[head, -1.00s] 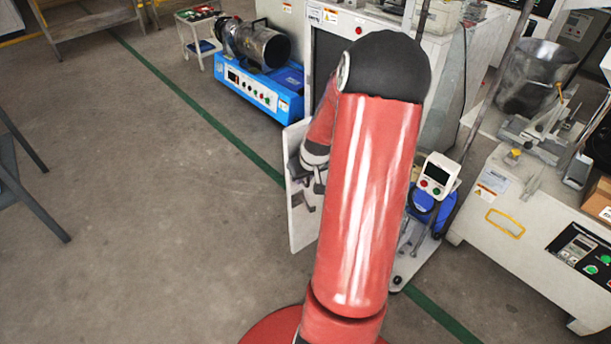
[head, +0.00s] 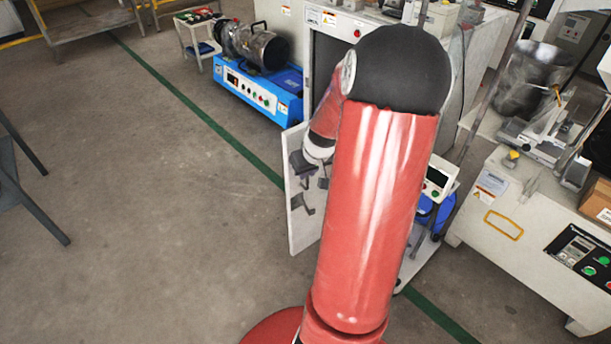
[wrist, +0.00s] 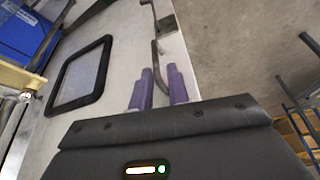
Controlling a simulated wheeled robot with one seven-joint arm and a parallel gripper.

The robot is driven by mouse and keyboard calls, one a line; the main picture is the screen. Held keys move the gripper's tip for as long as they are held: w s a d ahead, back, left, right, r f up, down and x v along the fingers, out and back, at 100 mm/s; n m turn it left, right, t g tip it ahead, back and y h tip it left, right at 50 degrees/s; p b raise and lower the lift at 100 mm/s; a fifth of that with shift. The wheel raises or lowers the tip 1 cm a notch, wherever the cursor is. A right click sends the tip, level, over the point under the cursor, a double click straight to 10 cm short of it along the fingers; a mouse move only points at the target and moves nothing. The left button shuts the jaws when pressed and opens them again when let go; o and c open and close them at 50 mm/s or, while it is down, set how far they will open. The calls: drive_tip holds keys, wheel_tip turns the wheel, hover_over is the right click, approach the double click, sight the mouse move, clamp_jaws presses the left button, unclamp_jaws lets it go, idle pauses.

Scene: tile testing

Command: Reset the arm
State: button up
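My red arm (head: 375,215) with its black joint fills the middle of the head view. Its far end reaches down beside the open white door (head: 299,225) of the machine. My gripper is mostly hidden there, so its fingertips are not clear in that view. In the wrist view, my gripper (wrist: 161,82) shows two purple fingers standing apart with a gap between them. A thin metal handle (wrist: 156,52) on the door's edge lies just beyond the gap; I cannot tell whether it touches a finger. The white door panel with its dark-framed window (wrist: 80,75) is at left.
A blue machine (head: 258,90) with a dark cylinder stands behind the door. A white machine with a yellow handle (head: 503,224) stands on the right. A small blue device (head: 432,212) is partly hidden behind my arm. The floor (head: 150,230) at left is clear, except for a grey table's legs.

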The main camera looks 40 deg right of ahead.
drive_tip(key=shift+v, duration=1.25)
drive_tip(key=s+a+r+n, duration=0.1)
drive_tip(key=s+a+r, duration=0.2)
drive_tip(key=a+r, duration=0.6)
drive_tip(key=s+a+r+n, duration=0.1)
drive_tip(key=s+a+r, duration=0.3)
drive_tip(key=a, duration=0.8)
drive_tip(key=s+a+r+n+t+y, duration=0.1)
drive_tip(key=s+a+r, duration=0.2)
drive_tip(key=s+a, duration=0.3)
drive_tip(key=shift+s+a+r, duration=0.35)
drive_tip(key=shift+s+a, duration=0.05)
drive_tip(key=shift+s, duration=0.55)
